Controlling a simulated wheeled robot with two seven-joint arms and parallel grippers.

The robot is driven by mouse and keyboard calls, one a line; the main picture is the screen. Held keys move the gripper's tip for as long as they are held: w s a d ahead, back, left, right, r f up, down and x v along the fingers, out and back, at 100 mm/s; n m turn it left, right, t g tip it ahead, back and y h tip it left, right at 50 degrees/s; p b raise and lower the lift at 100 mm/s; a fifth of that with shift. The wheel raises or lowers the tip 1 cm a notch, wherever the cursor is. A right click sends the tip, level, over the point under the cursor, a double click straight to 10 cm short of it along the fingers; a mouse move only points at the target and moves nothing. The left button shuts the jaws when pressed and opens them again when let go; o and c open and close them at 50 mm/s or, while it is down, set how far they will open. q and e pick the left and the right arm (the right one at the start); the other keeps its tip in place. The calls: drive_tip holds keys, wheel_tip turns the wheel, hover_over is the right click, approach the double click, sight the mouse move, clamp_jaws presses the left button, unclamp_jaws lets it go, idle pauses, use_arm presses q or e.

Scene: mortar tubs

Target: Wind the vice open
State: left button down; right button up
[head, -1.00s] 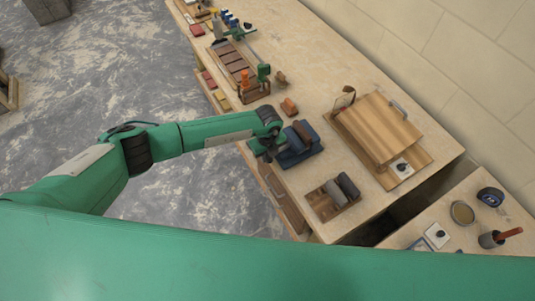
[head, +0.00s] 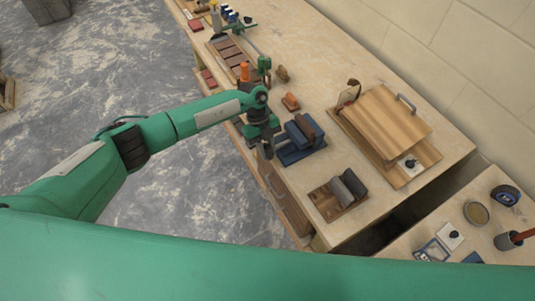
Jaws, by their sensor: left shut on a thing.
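The vice (head: 301,153) is blue and stands at the front edge of the wooden bench, with a brown block upright between its jaws. My left gripper (head: 266,150) points down just left of the vice, at its front end. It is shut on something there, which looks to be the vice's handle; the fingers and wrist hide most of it. How wide the jaws stand apart is hard to tell. My right gripper is not in view.
Behind are an orange-brown block (head: 290,102) and a wooden board (head: 392,122) with a metal handle. A dark gap separates the second bench (head: 470,235) at right.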

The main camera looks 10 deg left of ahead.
use_arm(q)
drive_tip(key=shift+w+g+h+b, duration=0.1)
drive_tip(key=shift+g+h+b, duration=0.45)
drive_tip(key=shift+b, duration=0.3)
drive_tip(key=c, duration=1.3)
unclamp_jaws()
drive_tip(key=shift+o, duration=0.2)
drive_tip(key=b+v, duration=0.5)
drive_tip(key=v, duration=0.9)
drive_tip(key=shift+d, duration=0.15)
drive_tip(key=shift+w+f, duration=0.1)
drive_tip(key=shift+w, duration=0.05)
